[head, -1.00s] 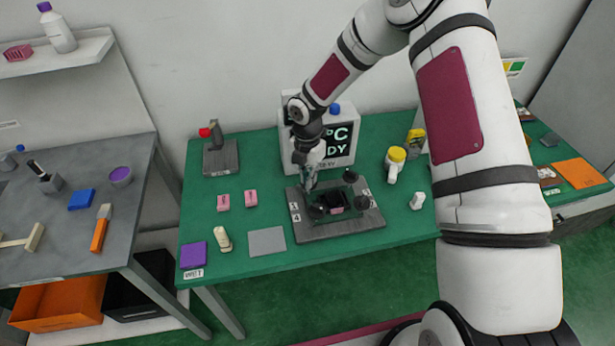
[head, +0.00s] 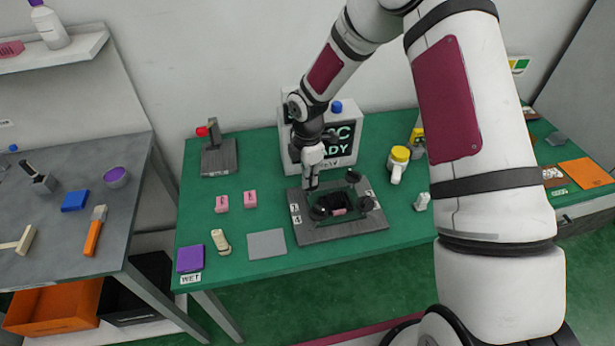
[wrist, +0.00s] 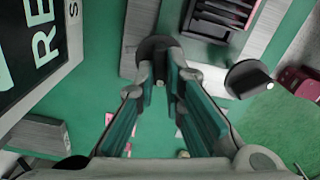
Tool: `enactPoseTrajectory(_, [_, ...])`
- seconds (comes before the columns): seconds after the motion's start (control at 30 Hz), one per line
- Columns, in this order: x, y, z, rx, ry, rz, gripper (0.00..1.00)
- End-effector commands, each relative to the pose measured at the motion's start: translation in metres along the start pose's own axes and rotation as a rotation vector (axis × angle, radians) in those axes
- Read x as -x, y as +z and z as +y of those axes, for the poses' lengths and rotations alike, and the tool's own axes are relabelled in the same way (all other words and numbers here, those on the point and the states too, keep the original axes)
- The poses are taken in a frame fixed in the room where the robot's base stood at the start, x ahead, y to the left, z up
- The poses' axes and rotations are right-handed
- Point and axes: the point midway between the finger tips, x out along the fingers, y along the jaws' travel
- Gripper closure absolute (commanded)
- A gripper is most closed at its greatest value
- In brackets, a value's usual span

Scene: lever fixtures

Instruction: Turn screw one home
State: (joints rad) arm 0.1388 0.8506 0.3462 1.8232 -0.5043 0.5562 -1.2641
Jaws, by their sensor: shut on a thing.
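The grey fixture plate (head: 335,233) lies on the green table, with black knob screws around a dark central pocket that holds a pink piece (head: 338,211). My gripper (head: 310,186) points down at the plate's far left corner, above the far left screw, which it mostly hides in the head view. In the wrist view, my gripper (wrist: 161,75) has its fingertips closed on that round black screw knob (wrist: 155,45), which I take for screw one. Another black knob (wrist: 248,78) stands apart to the right. The numbers on the plate are too small to read surely.
A white box with a dark screen (head: 342,143) stands close behind my gripper. A red-handled lever fixture (head: 218,157) is at the left. Pink blocks (head: 236,201) and a grey mat (head: 267,243) lie left of the plate; a yellow-topped bottle (head: 398,163) stands right.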

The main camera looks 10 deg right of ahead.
Motion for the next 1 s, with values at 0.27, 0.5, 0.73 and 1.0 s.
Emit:
enactPoseTrajectory(0.27, [-0.0003,0.0001,0.0029,-0.262,0.001,-0.001,1.00])
enactPoseTrajectory(0.5, [0.0001,0.0009,0.0049,-0.491,0.003,0.000,1.00])
enactPoseTrajectory(0.73, [0.0001,0.0013,0.0059,-0.709,0.003,0.000,1.00])
enactPoseTrajectory(1.0, [0.0000,0.0031,0.0071,-0.965,0.003,0.000,1.00])
